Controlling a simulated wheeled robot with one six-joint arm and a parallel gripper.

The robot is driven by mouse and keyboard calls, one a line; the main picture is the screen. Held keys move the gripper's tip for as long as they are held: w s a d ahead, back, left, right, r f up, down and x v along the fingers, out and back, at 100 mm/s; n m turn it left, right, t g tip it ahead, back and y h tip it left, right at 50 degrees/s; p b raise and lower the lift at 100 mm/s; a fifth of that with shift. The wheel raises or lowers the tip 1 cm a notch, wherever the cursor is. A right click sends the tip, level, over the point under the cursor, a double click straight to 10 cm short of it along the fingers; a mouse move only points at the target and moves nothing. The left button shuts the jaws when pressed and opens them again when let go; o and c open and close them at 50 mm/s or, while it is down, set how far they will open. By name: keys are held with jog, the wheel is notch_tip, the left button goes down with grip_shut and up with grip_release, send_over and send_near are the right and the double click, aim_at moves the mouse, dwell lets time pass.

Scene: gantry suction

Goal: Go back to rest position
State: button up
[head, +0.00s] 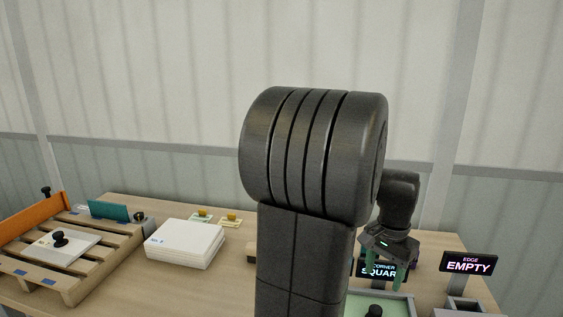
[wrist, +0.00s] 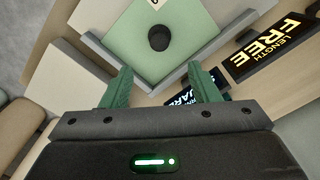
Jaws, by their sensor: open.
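My gripper (head: 387,270) hangs over the right part of the table in the head view, fingers pointing down. Its green fingertips show apart in the wrist view (wrist: 157,82), with nothing between them. Below and beyond them lies a green plate (wrist: 140,38) with a black knob (wrist: 159,38), inside a grey corner frame (wrist: 217,62). In the head view the green plate (head: 362,302) is partly hidden by my arm.
A sign reading "EMPTY" (head: 468,263) stands at the right. A white stack (head: 185,243) lies mid-table. A slatted wooden pallet (head: 112,262) with a knobbed plate (head: 62,248) is at the left, beside an orange bar (head: 35,222). A "LENGTH FREE" sign (wrist: 270,48) shows in the wrist view.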

aim_at(375, 309)
notch_tip(375, 309, down, 13)
jog(key=shift+f, duration=0.1)
dwell(0.3)
jog(key=shift+s, duration=0.1)
